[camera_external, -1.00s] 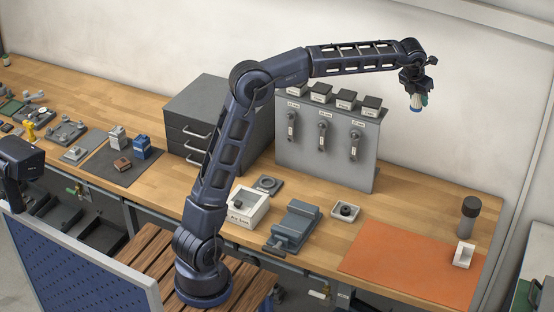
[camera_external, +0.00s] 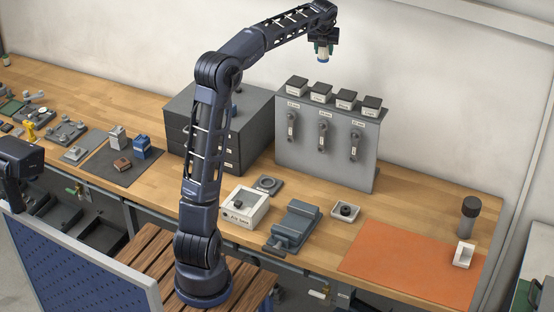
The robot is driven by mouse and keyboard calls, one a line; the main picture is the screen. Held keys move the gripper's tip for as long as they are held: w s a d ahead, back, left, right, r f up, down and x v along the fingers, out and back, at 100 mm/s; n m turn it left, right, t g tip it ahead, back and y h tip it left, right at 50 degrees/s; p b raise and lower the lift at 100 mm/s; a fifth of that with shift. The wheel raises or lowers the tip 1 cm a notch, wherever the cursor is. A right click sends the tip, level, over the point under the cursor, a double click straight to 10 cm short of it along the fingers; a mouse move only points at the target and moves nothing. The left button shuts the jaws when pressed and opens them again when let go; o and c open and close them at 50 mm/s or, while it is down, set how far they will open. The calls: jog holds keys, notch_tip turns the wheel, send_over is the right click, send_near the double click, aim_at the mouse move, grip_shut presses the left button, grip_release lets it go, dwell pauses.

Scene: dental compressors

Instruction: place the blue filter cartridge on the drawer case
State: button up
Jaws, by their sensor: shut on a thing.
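My gripper (camera_external: 323,50) is high in the air, at the upper middle of the view, above the grey panel with the labelled boxes. It points down and is shut on a small whitish cartridge with a blue lower end, the blue filter cartridge (camera_external: 323,57). The fingers partly cover the cartridge. The drawer case (camera_external: 247,115) is a dark grey box with several drawers on the bench at the back, left of the panel. My arm passes in front of its left part and hides some of its drawers and top.
The grey panel (camera_external: 310,160) with hanging tools and small black-topped boxes stands right of the case. A white box (camera_external: 245,207), a grey vise (camera_external: 294,226) and an orange mat (camera_external: 412,262) lie along the bench. A dark cylinder (camera_external: 468,216) stands at the right.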

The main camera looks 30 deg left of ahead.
jog(key=s+a+n+g+y, duration=0.1)
jog(key=s+a+n, duration=0.2)
jog(key=a, duration=1.4)
jog(key=s+a+n+y, duration=0.1)
jog(key=s+a+n, duration=0.15)
jog(key=a, duration=1.35)
jog(key=f, duration=2.4)
jog(key=shift+w+a+f, duration=0.1)
jog(key=shift+a+f, duration=0.2)
jog(key=shift+f, duration=0.05)
jog(key=o, duration=1)
jog(key=shift+f, duration=0.1)
jog(key=shift+o, duration=0.2)
